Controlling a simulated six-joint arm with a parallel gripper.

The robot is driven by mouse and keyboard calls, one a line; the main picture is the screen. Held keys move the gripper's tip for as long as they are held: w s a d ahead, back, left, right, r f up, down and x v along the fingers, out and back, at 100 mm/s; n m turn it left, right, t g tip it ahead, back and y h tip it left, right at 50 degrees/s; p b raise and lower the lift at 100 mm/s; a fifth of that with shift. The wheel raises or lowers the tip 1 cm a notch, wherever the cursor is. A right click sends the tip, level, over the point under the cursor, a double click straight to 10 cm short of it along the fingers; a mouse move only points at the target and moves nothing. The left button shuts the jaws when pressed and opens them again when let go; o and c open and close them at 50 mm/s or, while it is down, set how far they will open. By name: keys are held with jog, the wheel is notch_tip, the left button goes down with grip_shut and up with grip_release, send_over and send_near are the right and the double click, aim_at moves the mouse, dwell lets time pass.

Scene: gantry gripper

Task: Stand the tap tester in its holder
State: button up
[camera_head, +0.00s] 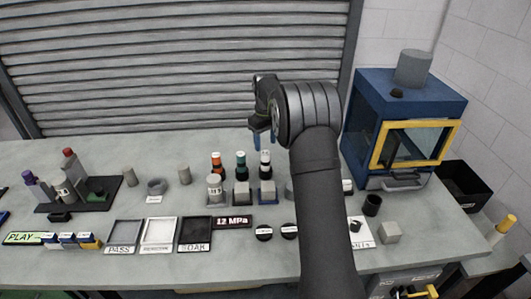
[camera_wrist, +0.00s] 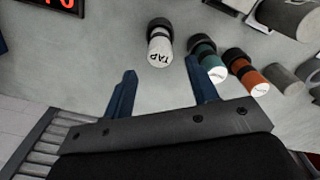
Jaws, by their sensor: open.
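The tap tester appears to be the black piece with a white end lettered TAP (camera_wrist: 160,48). In the head view it stands upright (camera_head: 265,160) at the right end of a row, beside a green-marked (camera_head: 241,160) and an orange-marked (camera_head: 216,160) one. My gripper (camera_head: 262,142) points down above the back of the table, near the row. In the wrist view its two blue fingers (camera_wrist: 160,72) are apart with nothing between them, and the TAP piece lies just beyond them. A black cup (camera_head: 371,204) stands at the right; I cannot tell whether it is the holder.
Grey blocks (camera_head: 241,198) stand in front of the row. Flat trays (camera_head: 124,235) and a 12 MPa display (camera_head: 233,221) lie nearer the front. A blue cabinet with a yellow-framed door (camera_head: 418,143) stands at the right. My arm hides part of the table's middle right.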

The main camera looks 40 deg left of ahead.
aim_at(266, 152)
jog(key=shift+r, duration=1.9)
notch_tip(266, 152, down, 12)
jog(key=shift+f, duration=0.15)
notch_tip(266, 152, up, 3)
jog(key=shift+f, duration=0.2)
jog(key=shift+r, duration=0.8)
